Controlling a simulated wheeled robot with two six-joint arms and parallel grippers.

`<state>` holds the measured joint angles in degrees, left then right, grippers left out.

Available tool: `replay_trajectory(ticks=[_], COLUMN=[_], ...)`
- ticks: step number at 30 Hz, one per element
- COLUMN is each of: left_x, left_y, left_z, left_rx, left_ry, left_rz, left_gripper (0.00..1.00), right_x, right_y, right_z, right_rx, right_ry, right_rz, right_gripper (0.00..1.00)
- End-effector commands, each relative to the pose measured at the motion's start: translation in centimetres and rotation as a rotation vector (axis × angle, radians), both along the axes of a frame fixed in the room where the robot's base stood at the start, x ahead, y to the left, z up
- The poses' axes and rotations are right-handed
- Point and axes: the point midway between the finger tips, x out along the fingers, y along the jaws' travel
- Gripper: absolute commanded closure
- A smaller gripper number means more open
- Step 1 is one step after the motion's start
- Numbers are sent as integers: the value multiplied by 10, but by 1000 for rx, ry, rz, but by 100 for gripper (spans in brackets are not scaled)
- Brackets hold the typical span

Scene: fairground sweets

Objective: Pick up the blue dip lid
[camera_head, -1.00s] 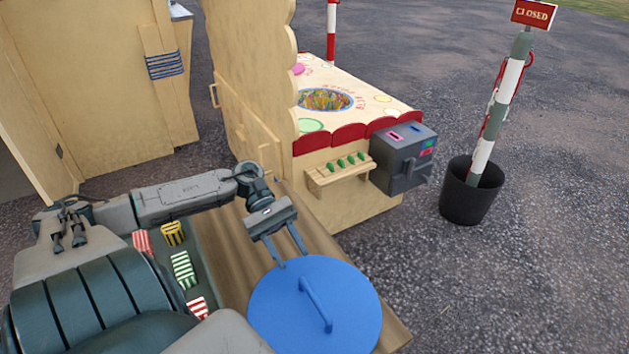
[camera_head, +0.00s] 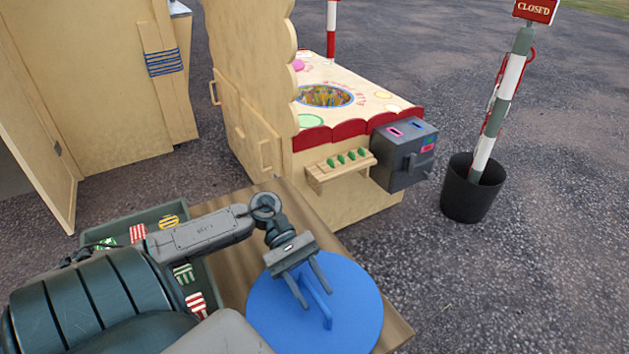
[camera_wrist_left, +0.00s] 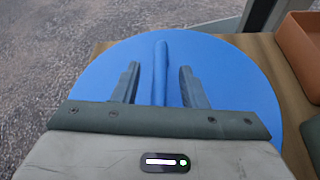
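The blue dip lid (camera_head: 352,312) is a round disc with a raised bar handle, lying at the front of the wooden table. My left gripper (camera_head: 315,292) is over the lid, its two fingers open on either side of the handle (camera_head: 320,300). In the left wrist view the lid (camera_wrist_left: 235,85) fills the middle. Its handle (camera_wrist_left: 160,70) runs between the two open fingers, with a gap on each side. Whether the fingertips touch the lid is hard to tell. My right gripper is not in view.
A grey-green tray (camera_head: 205,285) with several striped bags stands left of the lid, partly behind my arm. A wooden stall (camera_head: 340,200) with a grey box (camera_head: 405,165) stands beyond the table (camera_head: 240,275). An orange-brown container (camera_wrist_left: 300,50) shows at the wrist view's right.

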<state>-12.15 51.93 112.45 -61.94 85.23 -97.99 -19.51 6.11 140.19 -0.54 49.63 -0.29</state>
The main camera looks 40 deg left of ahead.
Motion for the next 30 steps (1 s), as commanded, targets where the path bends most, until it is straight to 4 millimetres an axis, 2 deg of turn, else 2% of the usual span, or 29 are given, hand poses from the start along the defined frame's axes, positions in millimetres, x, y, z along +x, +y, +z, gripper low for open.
replay_trajectory(ticks=[3,9,30], left_x=[0,0,0], left_y=[0,0,1], left_z=[0,0,0], left_rx=[0,0,1], left_ry=[0,0,0], left_rz=[0,0,0], left_gripper=[61,100,100], right_x=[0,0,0], right_y=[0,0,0], right_z=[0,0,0], right_rx=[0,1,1], right_ry=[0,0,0], right_rz=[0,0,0], right_gripper=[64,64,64])
